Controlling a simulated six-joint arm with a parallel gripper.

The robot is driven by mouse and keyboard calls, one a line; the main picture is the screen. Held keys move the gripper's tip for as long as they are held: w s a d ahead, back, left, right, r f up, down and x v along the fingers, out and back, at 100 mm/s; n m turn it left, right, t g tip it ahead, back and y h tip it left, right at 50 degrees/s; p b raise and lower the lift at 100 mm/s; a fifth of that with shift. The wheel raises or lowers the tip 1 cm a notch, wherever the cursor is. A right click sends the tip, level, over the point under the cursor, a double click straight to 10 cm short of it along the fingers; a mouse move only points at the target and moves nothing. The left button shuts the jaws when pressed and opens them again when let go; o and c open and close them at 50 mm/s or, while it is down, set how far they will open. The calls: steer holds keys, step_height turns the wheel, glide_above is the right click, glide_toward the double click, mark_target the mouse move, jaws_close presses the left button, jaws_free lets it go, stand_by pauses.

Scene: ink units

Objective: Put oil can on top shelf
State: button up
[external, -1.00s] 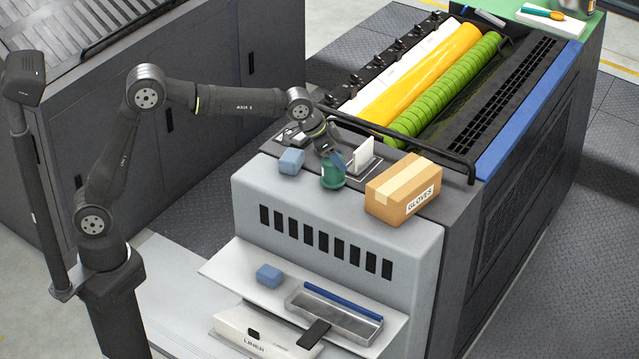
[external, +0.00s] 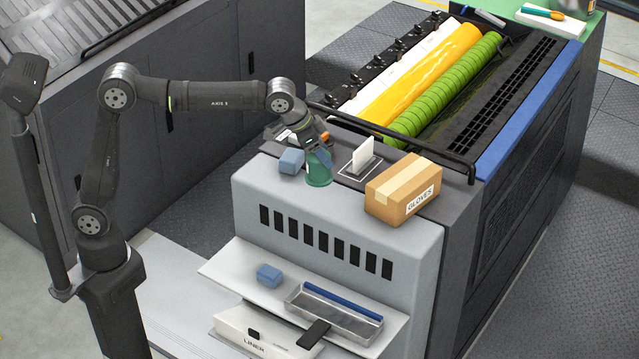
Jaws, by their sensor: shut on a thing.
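The oil can is a green can (external: 319,174) with an orange tip. It is near the front edge of the machine's dark top ledge (external: 432,214), upright as far as I can see. My gripper (external: 318,156) is shut on its upper part from above and hides some of it. I cannot tell whether the can's base touches the ledge. A white shelf (external: 232,270) juts from the machine's front, lower down.
A blue block (external: 291,161) is close left of the can. A white card in a holder (external: 363,157) and a gloves box (external: 404,190) stand to the right. The lower shelf carries another blue block (external: 269,276) and a metal tray (external: 335,318).

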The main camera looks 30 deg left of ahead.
steer(key=s+a+f, duration=1.8)
steer(key=s+f, duration=0.1)
steer(key=f, duration=0.2)
steer(key=shift+w+a+f, duration=0.65)
steer(key=shift+w+f, duration=1.15)
steer(key=shift+f, duration=0.15)
steer(key=shift+w+a+f, duration=0.7)
steer(key=shift+w+f, duration=1.1)
steer(key=shift+f, duration=0.15)
steer(key=shift+w+a+f, duration=0.65)
steer(key=shift+w+f, duration=1.15)
steer(key=shift+f, duration=0.15)
steer(key=shift+f, duration=0.1)
steer(key=o, duration=1.6)
steer(key=shift+o, duration=0.2)
